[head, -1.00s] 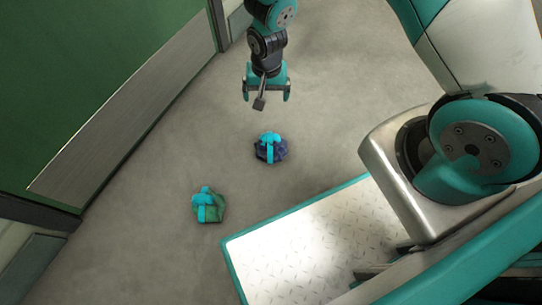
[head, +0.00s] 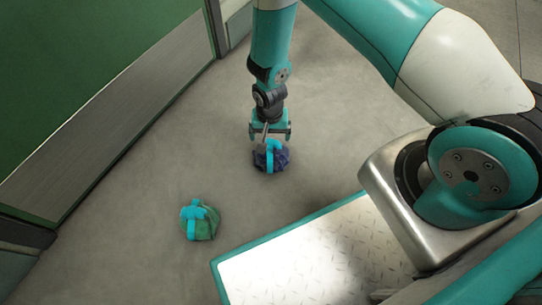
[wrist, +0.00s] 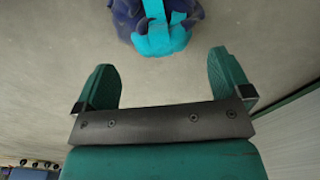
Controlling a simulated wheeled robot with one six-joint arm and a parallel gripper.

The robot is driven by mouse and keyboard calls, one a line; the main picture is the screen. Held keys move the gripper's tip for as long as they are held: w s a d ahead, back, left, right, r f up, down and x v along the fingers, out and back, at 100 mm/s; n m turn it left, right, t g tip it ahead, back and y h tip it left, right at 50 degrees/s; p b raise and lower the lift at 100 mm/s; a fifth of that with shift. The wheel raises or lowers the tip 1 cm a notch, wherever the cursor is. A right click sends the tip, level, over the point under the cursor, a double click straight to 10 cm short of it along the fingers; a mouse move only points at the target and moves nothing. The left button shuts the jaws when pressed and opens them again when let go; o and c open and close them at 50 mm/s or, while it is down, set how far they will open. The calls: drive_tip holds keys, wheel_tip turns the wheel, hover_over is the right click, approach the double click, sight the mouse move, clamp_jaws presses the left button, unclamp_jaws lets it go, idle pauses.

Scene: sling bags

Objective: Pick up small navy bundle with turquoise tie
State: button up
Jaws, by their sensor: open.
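The small navy bundle with its turquoise tie (head: 270,157) lies on the grey floor in the head view. It also shows at the top of the wrist view (wrist: 158,26), cut off by the frame edge, with the turquoise band facing the gripper.
A green bundle with a turquoise tie (head: 200,221) lies on the floor to the lower left. My white plated deck with a teal rim is at the lower right. A green door (head: 85,75) with a metal kick plate stands at the left. Floor around the navy bundle is clear.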

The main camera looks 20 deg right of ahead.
sight(269, 145)
drive_tip(key=f+b, duration=0.4)
drive_tip(key=f, duration=0.1)
drive_tip(key=shift+s+a+f+b, duration=0.15)
drive_tip(key=shift+s+a+b, duration=0.1)
drive_tip(key=shift+s+b, duration=0.1)
drive_tip(key=c, duration=1.4)
drive_tip(key=shift+c, duration=0.2)
